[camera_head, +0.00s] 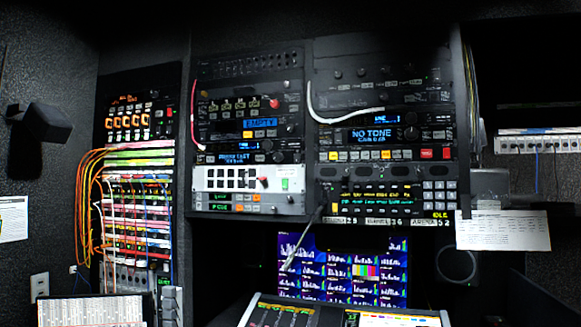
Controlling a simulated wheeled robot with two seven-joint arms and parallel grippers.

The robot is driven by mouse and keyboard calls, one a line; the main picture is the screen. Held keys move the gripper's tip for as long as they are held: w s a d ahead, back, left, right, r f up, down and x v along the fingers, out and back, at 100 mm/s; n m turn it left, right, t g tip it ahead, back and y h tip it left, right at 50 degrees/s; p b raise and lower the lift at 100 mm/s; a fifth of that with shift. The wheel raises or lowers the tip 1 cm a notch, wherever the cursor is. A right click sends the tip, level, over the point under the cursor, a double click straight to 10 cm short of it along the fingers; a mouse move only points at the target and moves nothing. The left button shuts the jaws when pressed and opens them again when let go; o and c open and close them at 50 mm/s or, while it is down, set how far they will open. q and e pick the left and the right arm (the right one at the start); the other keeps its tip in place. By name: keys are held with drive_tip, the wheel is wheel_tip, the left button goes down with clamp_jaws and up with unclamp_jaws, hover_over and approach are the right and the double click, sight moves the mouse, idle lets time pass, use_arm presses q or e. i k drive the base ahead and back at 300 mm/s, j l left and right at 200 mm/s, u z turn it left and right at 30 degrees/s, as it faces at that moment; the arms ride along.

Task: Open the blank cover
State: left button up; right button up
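I cannot tell for sure which panel is the blank cover. A dark, mostly plain panel (350,47) lies at the top of the right-hand equipment rack. Another dark panel (246,63) with a row of small round marks sits at the top of the middle rack. Both appear flush with the racks, and dim light hides their edges and any handle. Neither of my grippers shows in the head view.
A left rack (137,125) carries many orange and coloured cables. A white cable (350,116) loops across the right rack. Below are a monitor (340,270), a console (290,312) and a thin grey stalk (303,240). Paper sheets (503,231) hang at right.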

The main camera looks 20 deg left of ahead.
sight(295, 85)
drive_tip(key=i+l+u, duration=0.15)
drive_tip(key=i+u, duration=0.25)
drive_tip(key=i+l+u, duration=0.2)
drive_tip(key=u, duration=0.15)
drive_tip(key=i+l+u, duration=0.25)
drive_tip(key=u, duration=0.15)
drive_tip(key=l, duration=0.1)
